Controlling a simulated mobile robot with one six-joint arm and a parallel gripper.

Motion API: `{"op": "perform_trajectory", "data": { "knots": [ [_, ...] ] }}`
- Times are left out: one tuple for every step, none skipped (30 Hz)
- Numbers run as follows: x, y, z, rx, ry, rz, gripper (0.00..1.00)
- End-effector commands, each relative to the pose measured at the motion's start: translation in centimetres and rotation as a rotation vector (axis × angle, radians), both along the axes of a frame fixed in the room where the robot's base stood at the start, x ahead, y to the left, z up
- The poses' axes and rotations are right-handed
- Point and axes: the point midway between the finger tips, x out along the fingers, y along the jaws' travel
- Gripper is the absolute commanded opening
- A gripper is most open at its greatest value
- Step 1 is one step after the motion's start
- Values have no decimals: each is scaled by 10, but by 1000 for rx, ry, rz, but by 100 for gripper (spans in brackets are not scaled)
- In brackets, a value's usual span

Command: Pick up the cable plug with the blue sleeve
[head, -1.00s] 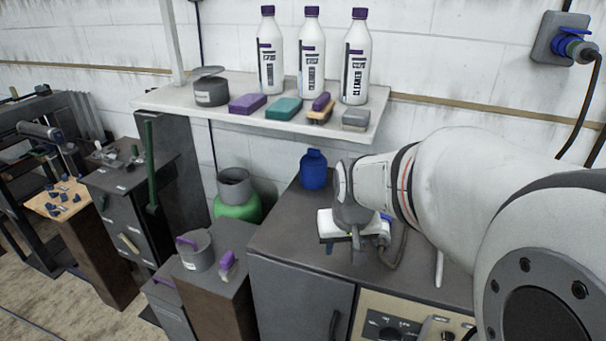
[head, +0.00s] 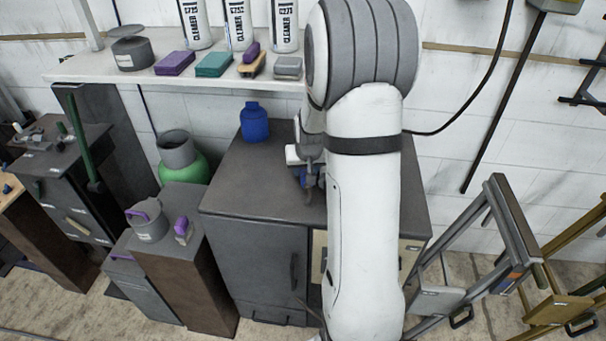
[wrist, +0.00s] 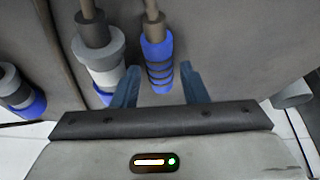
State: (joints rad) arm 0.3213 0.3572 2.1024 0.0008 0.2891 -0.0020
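In the wrist view, the plug with the blue sleeve (wrist: 157,62) has dark rings and a brownish cable leading up and away. My gripper (wrist: 160,70) is open, with one dark blue finger on each side of this plug. Gaps show at both sides, and I cannot tell whether the plug is fully between the fingers in depth. A grey-white plug with a blue end (wrist: 100,62) is just left of the left finger. In the head view, my gripper (head: 308,182) is over the dark cabinet top, partly hidden by my arm.
Another grey and blue plug (wrist: 20,92) lies farther left in the wrist view. In the head view, a blue bottle (head: 255,123) stands on the dark cabinet (head: 240,175), left of my gripper. A shelf (head: 90,75) with cleaner bottles is above. Metal frames stand at right.

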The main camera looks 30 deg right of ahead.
Motion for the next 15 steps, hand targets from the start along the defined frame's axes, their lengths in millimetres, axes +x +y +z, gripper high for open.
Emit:
{"op": "perform_trajectory", "data": {
  "knots": [
    [3,-2,-6,1,3,0,39],
    [4,-3,-9,1,4,0,39],
    [6,-3,-15,1,4,0,39],
    [8,-3,-18,1,3,0,39],
    [9,-4,-20,1,2,0,39],
    [10,-4,-23,0,1,0,39],
    [11,-4,-25,0,1,0,39],
    [11,-4,-26,0,1,0,39],
    [12,-4,-27,0,0,0,39],
    [12,-4,-27,0,0,0,39],
    [12,-4,-27,-1,-1,1,39],
    [12,-4,-27,-1,-1,1,39],
    [12,-4,-27,-1,-1,1,39],
    [12,-4,-27,-1,-1,1,39],
    [12,-4,-27,-1,-1,1,39]
  ]
}}
